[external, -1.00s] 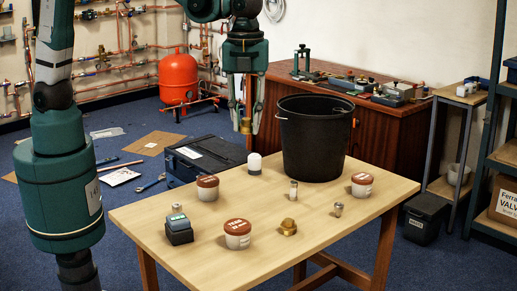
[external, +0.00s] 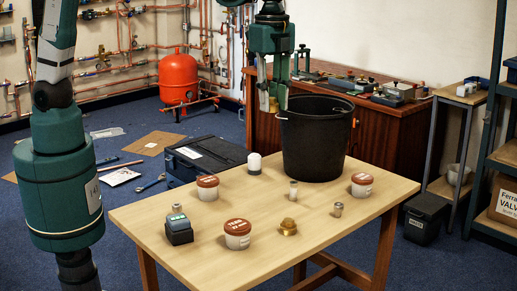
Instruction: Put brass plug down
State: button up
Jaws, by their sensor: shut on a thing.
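My gripper (external: 273,98) is high above the far edge of the table, at the left rim of the black bucket (external: 315,140). It is shut on a small brass plug (external: 273,105), held at its fingertips and mostly hidden by them. From this one view I cannot tell whether the plug is over the bucket's opening or beside it. Another brass fitting (external: 288,227) lies on the table (external: 190,262) near the front middle.
Small metal fittings (external: 293,189) (external: 338,209), a white-capped bottle (external: 254,163) and a dark device (external: 179,230) stand there too. The table's right front is clear.

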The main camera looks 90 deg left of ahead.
jog(key=w+a+n, duration=0.4)
jog(key=a+n, duration=0.5)
jog(key=a, duration=0.1)
jog(key=w+a+n+p, duration=0.1)
jog(key=w+a+n, duration=0.3)
jog(key=a+n, duration=0.55)
jog(key=w+a+n, duration=0.4)
jog(key=a+n, duration=0.5)
jog(key=a, duration=0.1)
notch_tip(320, 180, down, 18)
jog(key=shift+s+a+f, duration=0.15)
jog(key=shift+a+f, duration=0.05)
jog(key=shift+f, duration=0.05)
jog(key=shift+f+b, duration=0.3)
jog(key=shift+f, duration=2.8)
jog(key=shift+f, duration=0.1)
jog(key=shift+f, duration=1.75)
jog(key=shift+f+b, duration=0.15)
jog(key=shift+b, duration=0.25)
